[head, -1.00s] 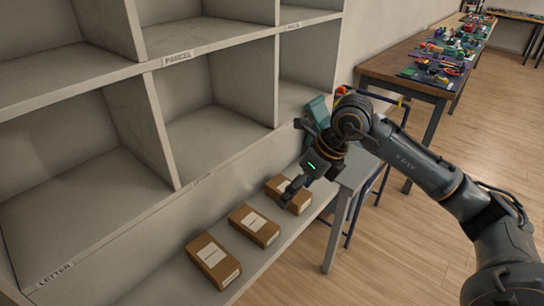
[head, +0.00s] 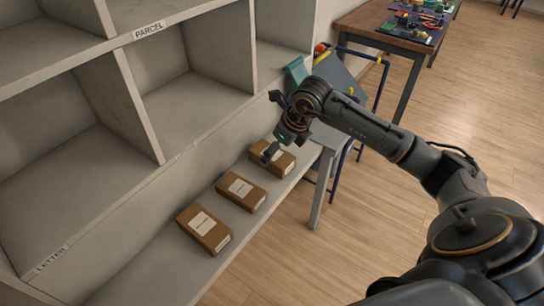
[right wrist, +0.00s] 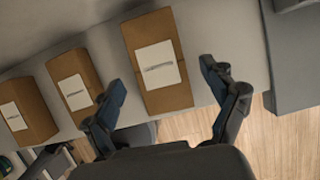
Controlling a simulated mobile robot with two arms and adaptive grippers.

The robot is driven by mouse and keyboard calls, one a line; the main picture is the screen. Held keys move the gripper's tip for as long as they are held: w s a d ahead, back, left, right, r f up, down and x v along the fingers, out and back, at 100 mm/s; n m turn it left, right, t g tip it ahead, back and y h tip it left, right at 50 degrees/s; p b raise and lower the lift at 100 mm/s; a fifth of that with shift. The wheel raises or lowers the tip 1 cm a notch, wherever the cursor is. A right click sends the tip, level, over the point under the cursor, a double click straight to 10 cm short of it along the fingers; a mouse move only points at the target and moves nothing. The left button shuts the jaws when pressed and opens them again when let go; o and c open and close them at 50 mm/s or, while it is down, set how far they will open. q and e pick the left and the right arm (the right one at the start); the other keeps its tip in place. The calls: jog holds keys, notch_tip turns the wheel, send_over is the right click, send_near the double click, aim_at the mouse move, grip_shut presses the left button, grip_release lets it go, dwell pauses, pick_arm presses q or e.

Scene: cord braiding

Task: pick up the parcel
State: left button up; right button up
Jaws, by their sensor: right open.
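Three brown cardboard parcels with white labels lie in a row on the low grey ledge: a near one (head: 205,228), a middle one (head: 240,191) and a far one (head: 284,163). My right gripper (head: 273,125) is open and empty at the far parcel, and one finger hides part of that box. In the right wrist view the largest parcel (right wrist: 157,60) lies ahead, between the open fingers (right wrist: 163,78). Whether they touch it cannot be told. The two other parcels lie to its left. My left gripper is not in view.
Grey cubbyholes labelled PARCEL (head: 148,31) and LETTER (head: 52,259) stand above the ledge (head: 165,270); those in view are empty. A small grey table (head: 328,137) stands beyond the far parcel. A wooden table (head: 385,32) with assorted items is behind. Wooden floor lies open at right.

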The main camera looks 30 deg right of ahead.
jog(key=shift+x, duration=1.35)
jog(key=c, duration=1.2)
jog(key=shift+c, duration=0.2)
